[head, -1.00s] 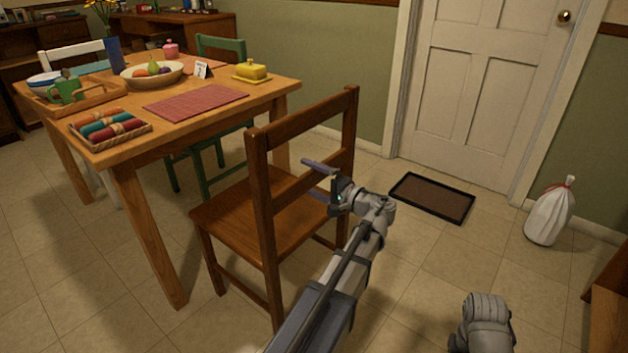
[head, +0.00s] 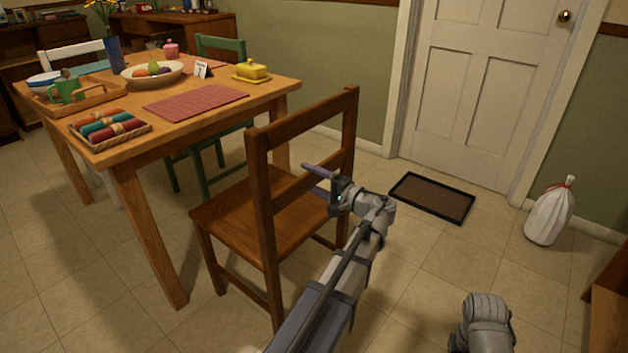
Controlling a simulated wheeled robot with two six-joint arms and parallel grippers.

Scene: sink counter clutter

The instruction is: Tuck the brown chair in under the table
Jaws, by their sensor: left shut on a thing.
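The brown chair (head: 238,222) stands upright on the floor at the near right side of the wooden table (head: 215,100). Its seat is mostly outside the table edge, and its back (head: 258,190) is on the side toward me. My left gripper (head: 314,178) is at the lower cross rail of the chair back, near the right post, and is shut on that rail.
A green chair (head: 222,48) and a white chair (head: 62,55) stand at other sides of the table. The table holds a basket of rolled napkins (head: 112,130), a red mat (head: 196,101) and a fruit bowl (head: 152,76). A doormat (head: 432,197) and a white bag (head: 549,215) lie right.

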